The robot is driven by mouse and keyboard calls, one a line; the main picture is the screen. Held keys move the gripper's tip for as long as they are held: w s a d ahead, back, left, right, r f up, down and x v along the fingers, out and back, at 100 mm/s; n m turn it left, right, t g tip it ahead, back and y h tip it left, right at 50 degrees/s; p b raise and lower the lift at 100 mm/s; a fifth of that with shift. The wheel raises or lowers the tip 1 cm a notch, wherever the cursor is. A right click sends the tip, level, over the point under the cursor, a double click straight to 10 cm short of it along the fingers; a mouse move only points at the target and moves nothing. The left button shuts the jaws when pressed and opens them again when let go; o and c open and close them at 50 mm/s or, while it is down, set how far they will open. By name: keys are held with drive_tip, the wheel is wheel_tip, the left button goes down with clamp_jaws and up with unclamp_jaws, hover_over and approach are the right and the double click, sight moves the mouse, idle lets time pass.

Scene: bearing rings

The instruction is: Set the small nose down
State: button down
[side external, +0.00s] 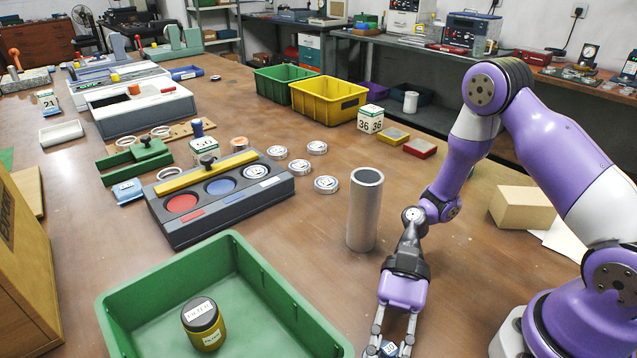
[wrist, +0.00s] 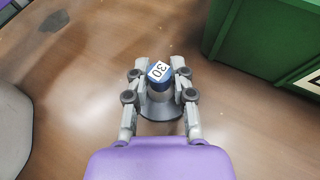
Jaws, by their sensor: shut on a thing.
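My gripper (wrist: 159,90) is shut on the small nose (wrist: 160,74), a small piece with a blue top and a white label reading 30. In the wrist view the nose sits between the two fingers, with a wider grey base flaring below it. In the side view my gripper (side external: 393,344) points down at the bottom edge, right of the green bin, and the nose (side external: 389,349) shows partly between the fingertips. The wrist view shows brown tabletop around it. I cannot tell whether its base touches the table.
A green bin (side external: 275,268) with a dark-lidded yellow jar (side external: 204,325) stands left of my gripper; its wall also shows in the wrist view (wrist: 245,40). A grey cylinder (side external: 365,210) stands behind. A cardboard box (side external: 522,207) lies to the right.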

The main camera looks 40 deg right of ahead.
drive_tip(key=shift+t, duration=0.4)
drive_tip(key=r, duration=0.9)
drive_tip(key=shift+w+r, duration=0.3)
drive_tip(key=shift+w, duration=0.1)
drive_tip(key=w+d+r+m+t+h, duration=0.5)
drive_tip(key=w+d+r+m+t, duration=0.9)
drive_tip(key=w+m+t, duration=0.35)
drive_tip(key=w+d+f+m+t+h, duration=0.1)
drive_tip(key=w+d+f+m+h, duration=0.2)
drive_tip(key=w+d+f, duration=0.7)
drive_tip(key=shift+m+h, duration=0.25)
drive_tip(key=shift+h, duration=0.05)
drive_tip(key=w+d+f, duration=0.1)
drive_tip(key=d+f, duration=0.2)
drive_tip(key=w+d+f, duration=0.1)
drive_tip(key=d+f, duration=0.1)
drive_tip(key=d, duration=0.1)
drive_tip(key=w+d+f, duration=0.1)
drive_tip(key=d+f, duration=0.2)
drive_tip(key=shift+w+d+f, duration=0.35)
drive_tip(key=shift+w+d, duration=0.05)
drive_tip(key=shift+f, duration=2.05)
drive_tip(key=shift+f, duration=0.1)
